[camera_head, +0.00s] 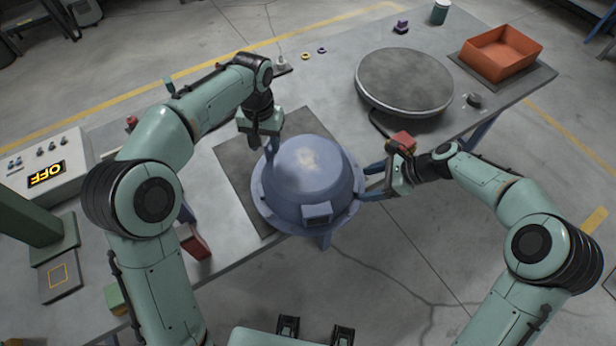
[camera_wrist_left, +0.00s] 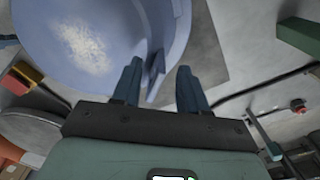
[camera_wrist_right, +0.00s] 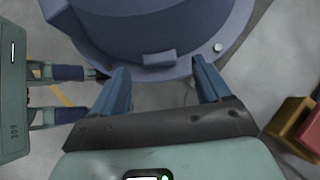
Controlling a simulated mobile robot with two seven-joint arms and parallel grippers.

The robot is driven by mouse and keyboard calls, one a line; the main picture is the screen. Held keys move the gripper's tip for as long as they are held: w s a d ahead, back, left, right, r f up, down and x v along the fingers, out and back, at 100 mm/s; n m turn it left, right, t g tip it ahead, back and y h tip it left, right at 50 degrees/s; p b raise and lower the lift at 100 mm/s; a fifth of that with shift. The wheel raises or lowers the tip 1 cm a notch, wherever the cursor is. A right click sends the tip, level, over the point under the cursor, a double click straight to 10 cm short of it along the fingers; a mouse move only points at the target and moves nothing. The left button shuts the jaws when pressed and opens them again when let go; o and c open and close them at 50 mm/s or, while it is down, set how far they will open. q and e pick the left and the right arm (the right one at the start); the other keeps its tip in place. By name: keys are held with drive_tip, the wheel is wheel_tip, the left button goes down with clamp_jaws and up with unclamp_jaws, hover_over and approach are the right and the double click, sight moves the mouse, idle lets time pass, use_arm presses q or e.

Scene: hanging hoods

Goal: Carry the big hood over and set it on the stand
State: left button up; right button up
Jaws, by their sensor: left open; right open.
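The big hood (camera_head: 308,170) is a blue-grey dome with a wide rim, over a dark mat (camera_head: 231,160) and jutting past the table's front edge. My left gripper (camera_head: 271,148) is open at its far-left rim. In the left wrist view, part of the hood (camera_wrist_left: 85,40) reaches between the open fingers (camera_wrist_left: 158,85). My right gripper (camera_head: 374,181) is open at the right rim; in the right wrist view its fingertips (camera_wrist_right: 160,65) are spread beside the hood's edge (camera_wrist_right: 150,25). I cannot tell whether they touch. A round grey disc (camera_head: 405,80), seemingly the stand, is empty at the back right.
A red block (camera_head: 403,140) is close to my right gripper. An orange tray (camera_head: 497,53) and a small dark knob (camera_head: 474,100) are near the disc. A control box (camera_head: 45,170) reading OFF stands at the left. Small rings and a purple piece (camera_head: 401,27) lie farther back.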

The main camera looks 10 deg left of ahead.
use_arm(q)
drive_tip(key=shift+f, duration=1.2)
use_arm(e)
drive_tip(key=shift+x, duration=1.15)
use_arm(q)
drive_tip(key=c, duration=0.6)
use_arm(e)
drive_tip(key=c, duration=0.6)
use_arm(q)
clamp_jaws()
use_arm(e)
drive_tip(key=c, duration=0.6)
clamp_jaws()
use_arm(q)
drive_tip(key=shift+r, duration=0.1)
use_arm(e)
drive_tip(key=shift+r, duration=0.1)
